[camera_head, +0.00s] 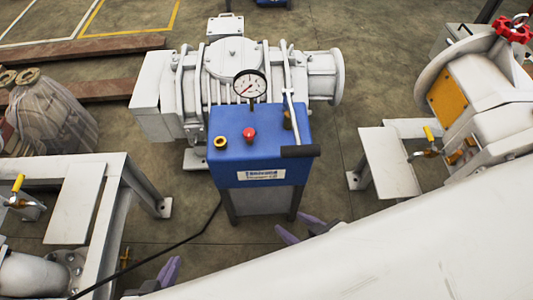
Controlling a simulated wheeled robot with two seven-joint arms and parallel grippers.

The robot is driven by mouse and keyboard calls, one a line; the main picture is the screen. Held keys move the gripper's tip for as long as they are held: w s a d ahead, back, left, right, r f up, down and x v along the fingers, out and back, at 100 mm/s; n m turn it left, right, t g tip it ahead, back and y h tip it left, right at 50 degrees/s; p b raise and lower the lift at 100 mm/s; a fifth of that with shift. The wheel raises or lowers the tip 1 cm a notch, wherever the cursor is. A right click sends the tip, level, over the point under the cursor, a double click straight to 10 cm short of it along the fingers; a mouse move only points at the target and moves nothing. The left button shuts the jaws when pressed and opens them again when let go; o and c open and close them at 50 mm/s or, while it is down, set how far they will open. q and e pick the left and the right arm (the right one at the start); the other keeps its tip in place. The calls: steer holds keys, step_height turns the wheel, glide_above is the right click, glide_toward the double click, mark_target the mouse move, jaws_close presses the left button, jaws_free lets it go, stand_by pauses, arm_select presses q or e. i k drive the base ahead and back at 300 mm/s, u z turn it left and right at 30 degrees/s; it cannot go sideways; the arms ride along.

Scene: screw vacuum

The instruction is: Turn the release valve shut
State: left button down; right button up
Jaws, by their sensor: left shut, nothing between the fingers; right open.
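A blue box (259,160) with a pressure gauge (250,84) stands in the middle. On it are a red knob (249,133), a brass ring-shaped fitting (220,142) and a lever with a black grip (300,151). Yellow-handled valves show at the left (18,184) and right (430,135), and a red handwheel (514,29) at the top right. I cannot tell which is the release valve. My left gripper (170,271), with purple fingers, is shut and empty, low and left of the box. My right gripper (297,229) is open just below the box, partly hidden, touching none of these controls.
A grey pump (232,60) stands behind the box. White metal frames stand at left (109,200) and right (390,165). A black cable (165,256) runs left from the box. A wrapped bundle (50,120) lies far left. My white arm covers the lower right.

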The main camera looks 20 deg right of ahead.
mark_target(249, 134)
steer(key=z, duration=0.05)
steer(key=k, duration=1.05)
steer(key=u, duration=0.95)
steer(key=i, duration=0.95)
steer(key=z, duration=0.7)
steer(key=i, duration=0.75)
steer(key=z, duration=0.8)
